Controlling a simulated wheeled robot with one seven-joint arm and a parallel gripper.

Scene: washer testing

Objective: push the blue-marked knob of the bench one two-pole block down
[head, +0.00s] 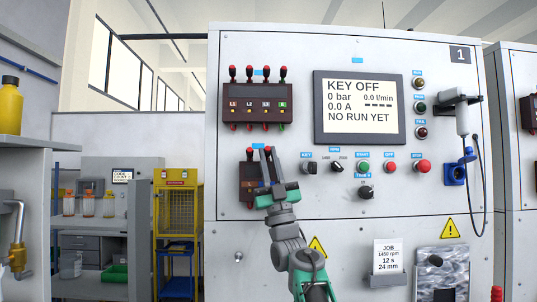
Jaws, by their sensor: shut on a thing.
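The two-pole block (247,190) is a small dark brown box low on the left of the bench one panel (300,52), which carries a "1" plate. Its left red-topped knob (249,151) stands up at the top. My gripper (267,152) reaches up from below in front of the block's right part, its fingers at the height of the knob tops. It is shut on the right-hand knob, which the fingers mostly hide. The blue marking and this knob's exact position cannot be made out.
Above sits a wider block (256,115) with several raised red-topped knobs. The screen (359,107) reads KEY OFF and NO RUN YET. The key switch (309,168) and coloured buttons lie close right of my gripper. A yellow cage (176,208) stands left of the bench.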

